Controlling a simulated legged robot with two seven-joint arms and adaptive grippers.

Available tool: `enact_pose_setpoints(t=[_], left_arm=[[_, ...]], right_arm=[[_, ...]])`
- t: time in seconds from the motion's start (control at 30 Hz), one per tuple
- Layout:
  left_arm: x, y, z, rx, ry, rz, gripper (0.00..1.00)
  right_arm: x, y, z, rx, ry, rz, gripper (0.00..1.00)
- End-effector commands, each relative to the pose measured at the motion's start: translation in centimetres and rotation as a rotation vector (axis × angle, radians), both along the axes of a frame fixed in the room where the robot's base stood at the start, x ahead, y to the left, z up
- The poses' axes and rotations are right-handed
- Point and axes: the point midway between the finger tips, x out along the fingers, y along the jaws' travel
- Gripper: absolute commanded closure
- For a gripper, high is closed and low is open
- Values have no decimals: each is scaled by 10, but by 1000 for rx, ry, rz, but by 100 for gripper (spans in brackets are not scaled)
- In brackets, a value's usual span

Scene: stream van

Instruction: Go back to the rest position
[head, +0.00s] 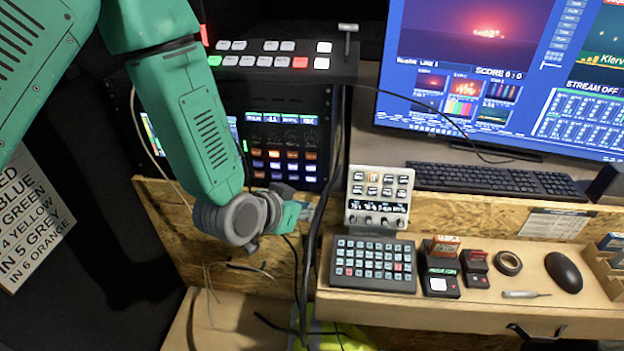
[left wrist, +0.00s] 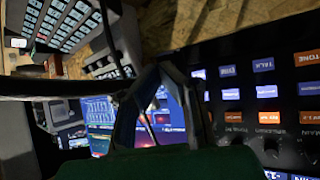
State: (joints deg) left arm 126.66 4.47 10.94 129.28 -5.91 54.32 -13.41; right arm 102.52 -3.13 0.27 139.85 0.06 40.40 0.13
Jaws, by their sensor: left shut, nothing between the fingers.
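My left arm comes in from the upper left in the head view. Its gripper (head: 308,213) hangs in front of the plywood edge below the rack panel, left of the small grey control unit (head: 379,197). In the left wrist view the dark fingers of the gripper (left wrist: 163,72) come together at their tips, shut with nothing between them. A panel of orange and blue buttons (left wrist: 265,92) fills the right of that view, close beside the fingers. My right gripper is in neither view.
Black cables (head: 313,230) hang close by the left gripper. A keypad (head: 373,263), a mouse (head: 563,272) and a tape roll (head: 508,263) lie on the wooden desk. A keyboard (head: 495,182) and monitor (head: 500,60) stand behind. A switcher panel (head: 268,62) tops the rack.

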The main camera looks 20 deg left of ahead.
Motion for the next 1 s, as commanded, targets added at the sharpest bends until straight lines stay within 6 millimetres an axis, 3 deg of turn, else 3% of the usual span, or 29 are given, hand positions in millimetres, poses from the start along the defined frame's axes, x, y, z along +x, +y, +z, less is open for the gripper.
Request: enact_pose_setpoints(t=[0.4,0.47,0.57,0.67,0.8,0.9,1.0], left_arm=[[-1,0,-2,0,3,1,100],[-6,2,-10,2,21,3,100],[-26,8,-41,12,97,16,100],[-65,19,-93,31,233,41,100],[-141,42,-166,70,465,94,100],[-196,58,-205,102,618,138,100],[-243,72,-229,134,742,176,100]], right_arm=[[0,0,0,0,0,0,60],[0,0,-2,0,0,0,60],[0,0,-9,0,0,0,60],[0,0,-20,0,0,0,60],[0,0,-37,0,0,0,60],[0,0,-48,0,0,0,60],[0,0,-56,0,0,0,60]])
